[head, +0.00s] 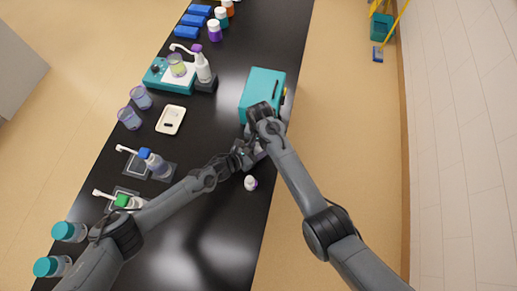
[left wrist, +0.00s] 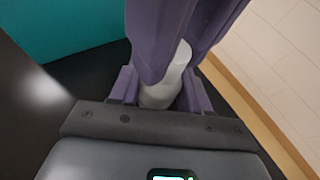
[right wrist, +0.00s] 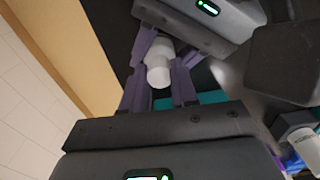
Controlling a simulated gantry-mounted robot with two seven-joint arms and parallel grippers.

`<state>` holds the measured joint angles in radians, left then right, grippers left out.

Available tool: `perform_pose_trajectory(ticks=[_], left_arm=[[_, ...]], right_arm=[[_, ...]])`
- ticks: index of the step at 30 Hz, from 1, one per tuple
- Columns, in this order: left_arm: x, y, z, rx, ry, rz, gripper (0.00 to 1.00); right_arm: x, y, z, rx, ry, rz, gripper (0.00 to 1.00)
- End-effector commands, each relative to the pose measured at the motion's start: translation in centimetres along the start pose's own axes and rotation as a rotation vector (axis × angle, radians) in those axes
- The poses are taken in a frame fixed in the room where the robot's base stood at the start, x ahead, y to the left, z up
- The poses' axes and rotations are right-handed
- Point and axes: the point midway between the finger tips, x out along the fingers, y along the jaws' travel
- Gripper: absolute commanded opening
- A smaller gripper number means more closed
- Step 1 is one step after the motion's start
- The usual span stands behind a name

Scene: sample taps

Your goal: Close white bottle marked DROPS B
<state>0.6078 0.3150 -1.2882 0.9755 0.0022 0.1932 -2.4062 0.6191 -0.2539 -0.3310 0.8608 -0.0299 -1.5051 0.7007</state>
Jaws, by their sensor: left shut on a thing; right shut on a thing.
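A small white bottle is held between my two grippers above the black counter. In the left wrist view, its white body (left wrist: 160,95) sits between the purple fingers of my left gripper (left wrist: 160,92), which is shut on it. In the right wrist view, a rounded white end that looks like the cap (right wrist: 158,76) is between the fingertips of my right gripper (right wrist: 159,72), shut on it. The cap is in line with the body and looks touching; whether it is tight I cannot tell. No DROPS B marking is readable. In the head view, the arms mostly hide the bottle.
A small white and purple bottle (head: 250,183) stands on the counter (head: 225,225) just in front of the grippers. A teal box (head: 262,85) stands right behind them. Taps, a white tray (head: 170,120), cups and other bottles line the left side. The counter's right edge is close.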

Motion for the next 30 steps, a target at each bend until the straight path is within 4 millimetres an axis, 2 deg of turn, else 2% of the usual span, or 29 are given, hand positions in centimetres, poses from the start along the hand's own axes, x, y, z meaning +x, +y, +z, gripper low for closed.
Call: perform_pose_trajectory(ticks=[1,2,6,8,16,20,23,30], left_arm=[[0.0,-0.1,-0.2,0.000,0.003,-0.001,0.00],[0.0,-0.1,-0.2,0.000,0.003,-0.001,0.00],[0.0,-0.1,-0.2,0.000,0.003,-0.001,0.00],[0.0,-0.1,-0.2,0.000,0.003,-0.001,0.00],[0.0,-0.1,-0.2,0.000,0.003,-0.002,0.00],[0.0,-0.1,-0.2,0.000,0.003,-0.002,0.00],[0.0,-0.1,-0.2,0.000,0.003,-0.002,0.00],[0.0,-0.1,-0.2,0.000,0.003,-0.002,0.00]], right_arm=[[0.0,0.0,0.0,-0.001,0.000,0.000,0.00],[0.0,0.0,0.0,-0.001,0.000,0.000,0.29],[0.0,0.0,0.0,-0.001,0.000,0.000,0.51],[0.0,0.0,0.0,-0.001,0.000,0.000,0.58],[-0.1,-0.1,0.0,-0.001,0.001,-0.001,0.58],[-0.8,-0.1,0.0,-0.001,0.002,-0.002,0.58],[-1.9,-0.1,-0.1,0.000,0.003,-0.002,0.58],[-6.2,0.0,-0.1,-0.001,0.003,-0.002,0.58]])
